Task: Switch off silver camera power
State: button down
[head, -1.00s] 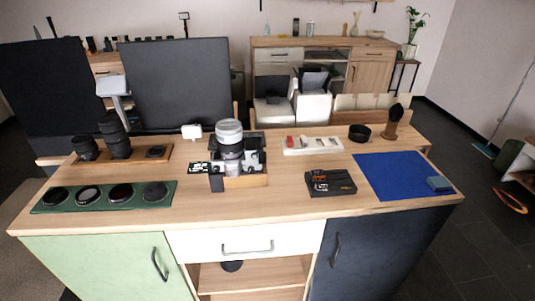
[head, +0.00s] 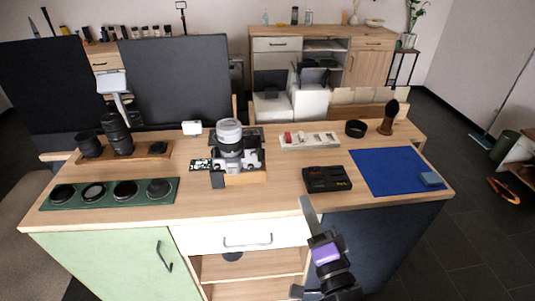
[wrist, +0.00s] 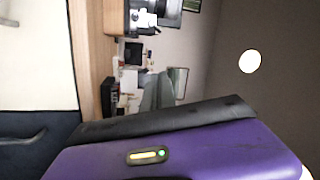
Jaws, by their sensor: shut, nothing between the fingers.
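The silver camera (head: 246,158) sits on a small wooden stand (head: 246,177) in the middle of the worktop, with its large silver lens (head: 229,133) upward. Its power switch is too small to make out. In the wrist view part of the camera (wrist: 143,18) shows sideways at the top edge. My gripper (head: 306,204) is shut and empty, in front of the worktop, right of and nearer than the camera. It does not touch the camera.
A black box-shaped device (head: 327,179) lies right of the camera, beside a blue mat (head: 385,172). A green tray (head: 142,200) of round filters is at left, and a small circuit-like card (head: 200,165) is by the camera. The worktop's front strip (head: 210,207) is clear.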

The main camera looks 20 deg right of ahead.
aim_at(258, 150)
jog(key=w+f+m+y, duration=0.1)
jog(key=w+f+m, duration=0.1)
jog(key=w+m, duration=0.4)
jog(key=shift+w+m+g, duration=0.3)
jog(key=shift+w+m, duration=0.1)
jog(key=shift+m, duration=1.9)
jog(key=shift+a, duration=0.1)
jog(key=w+a+r+p, duration=0.1)
jog(key=w+r+p, duration=0.1)
jog(key=w+p, duration=0.2)
jog(key=w+a+r+p, duration=0.1)
jog(key=w+r+p, duration=0.1)
jog(key=w+p, duration=0.3)
jog(key=shift+w+a, duration=0.25)
jog(key=shift+w, duration=0.6)
jog(key=shift+f, duration=0.1)
